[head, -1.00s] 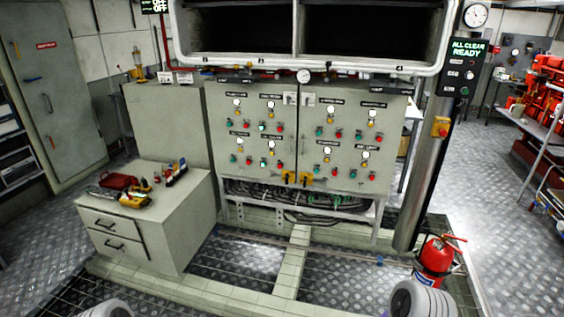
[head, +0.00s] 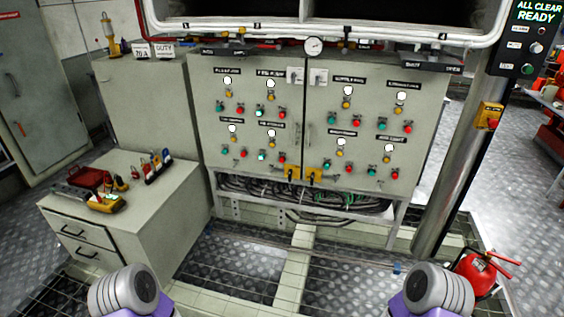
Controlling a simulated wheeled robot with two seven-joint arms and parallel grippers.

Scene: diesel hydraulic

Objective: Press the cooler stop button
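The grey control cabinet (head: 325,125) stands ahead with two doors. Its doors carry several groups, each with a label plate, a white lamp, an amber light, a green button and a red button. Red buttons show on the left door (head: 282,114) and right door (head: 407,129). The label plates are too small to read surely, so I cannot tell which red button is the cooler stop. One green button on the left door (head: 261,156) looks brighter than others. Rounded grey parts of my two arms show at the bottom edge; neither gripper's fingers are in view.
A low drawer cabinet (head: 105,232) with tools on top stands at the left. A steel post (head: 447,185) with a status screen (head: 536,18) and a red fire extinguisher (head: 478,272) stand at the right.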

